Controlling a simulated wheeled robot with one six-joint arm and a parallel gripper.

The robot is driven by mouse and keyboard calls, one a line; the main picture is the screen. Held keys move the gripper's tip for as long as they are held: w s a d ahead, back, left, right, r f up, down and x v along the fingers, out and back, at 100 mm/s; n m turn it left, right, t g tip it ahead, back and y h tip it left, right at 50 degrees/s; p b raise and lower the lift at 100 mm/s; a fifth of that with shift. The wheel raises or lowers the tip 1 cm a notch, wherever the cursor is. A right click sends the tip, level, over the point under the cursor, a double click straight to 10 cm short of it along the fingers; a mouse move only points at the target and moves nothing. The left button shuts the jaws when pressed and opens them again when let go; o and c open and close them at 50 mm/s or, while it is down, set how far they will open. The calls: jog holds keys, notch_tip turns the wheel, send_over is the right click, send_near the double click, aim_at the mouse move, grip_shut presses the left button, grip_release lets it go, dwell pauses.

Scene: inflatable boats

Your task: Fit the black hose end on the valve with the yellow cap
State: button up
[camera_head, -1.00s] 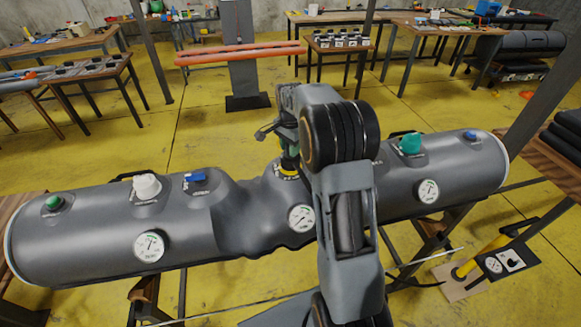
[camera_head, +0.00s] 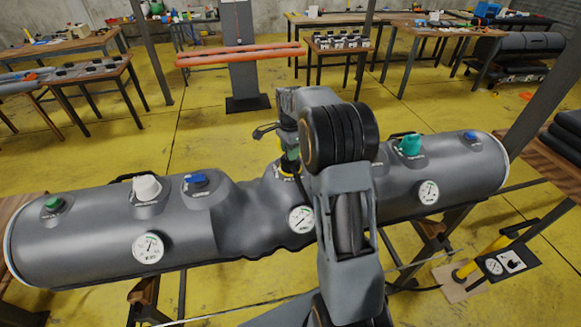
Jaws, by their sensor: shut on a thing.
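A long grey inflatable tube (camera_head: 100,238) lies across the picture, with a sagging, creased middle. Several valves sit along its top. The valve with yellow (camera_head: 287,172) is at the middle, just left of my arm and partly hidden by it. My gripper (camera_head: 287,146) is right above this valve, shut on the black hose end, which is mostly hidden by the gripper and arm. A green part shows between the gripper and the yellow. I cannot tell whether the hose end touches the valve or is seated on it.
Other valves have a green cap (camera_head: 53,203), a white cap (camera_head: 146,188), a blue cap (camera_head: 196,181) and a teal cap (camera_head: 410,145). Round gauges (camera_head: 148,248) face me. A pump (camera_head: 495,243) with a yellow cylinder stands on the floor at right. Tables stand behind.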

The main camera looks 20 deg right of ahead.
jog(key=shift+m, duration=0.7)
jog(key=m, duration=0.3)
jog(key=shift+p, duration=0.3)
jog(key=shift+f+m, duration=0.1)
jog(key=shift+m, duration=0.4)
jog(key=m, duration=0.4)
jog(key=o, duration=1)
jog(key=shift+o, duration=0.2)
